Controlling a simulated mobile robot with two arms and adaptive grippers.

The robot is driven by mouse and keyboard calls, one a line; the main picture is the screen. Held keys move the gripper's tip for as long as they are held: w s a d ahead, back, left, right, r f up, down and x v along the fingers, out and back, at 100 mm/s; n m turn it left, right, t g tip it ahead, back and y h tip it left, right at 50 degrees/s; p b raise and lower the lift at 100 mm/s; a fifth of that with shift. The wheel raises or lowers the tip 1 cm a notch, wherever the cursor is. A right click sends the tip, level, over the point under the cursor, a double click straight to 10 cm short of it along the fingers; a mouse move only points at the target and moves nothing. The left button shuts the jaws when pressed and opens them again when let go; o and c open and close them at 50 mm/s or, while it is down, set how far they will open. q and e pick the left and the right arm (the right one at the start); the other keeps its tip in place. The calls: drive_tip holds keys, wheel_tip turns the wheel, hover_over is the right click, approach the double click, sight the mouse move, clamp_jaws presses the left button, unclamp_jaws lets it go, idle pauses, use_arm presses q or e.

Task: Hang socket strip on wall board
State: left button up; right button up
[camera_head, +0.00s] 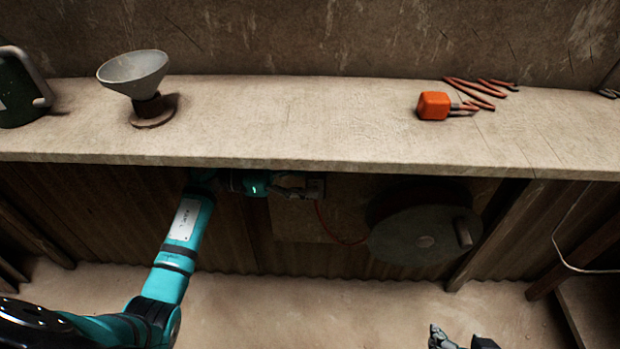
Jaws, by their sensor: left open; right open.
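A small grey block (315,188), which looks like the end of the socket strip, is just under the counter's front edge, against a pale board (290,222). A thin orange cord (333,234) runs down from it. Whether it hangs on the board or is otherwise supported cannot be told. My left gripper (292,187) is open at the block's left side; contact is unclear. The counter edge hides what is above. My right gripper (450,338) is open at the bottom edge, low and away from the board, partly cut off.
The counter (300,125) overhangs the board. A large round drum (425,235) stands right of the board. The floor (300,300) in front is clear.

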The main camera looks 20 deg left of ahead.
use_arm(q)
drive_tip(key=v, duration=1.1)
drive_tip(key=shift+a, duration=0.3)
drive_tip(key=shift+r, duration=0.1)
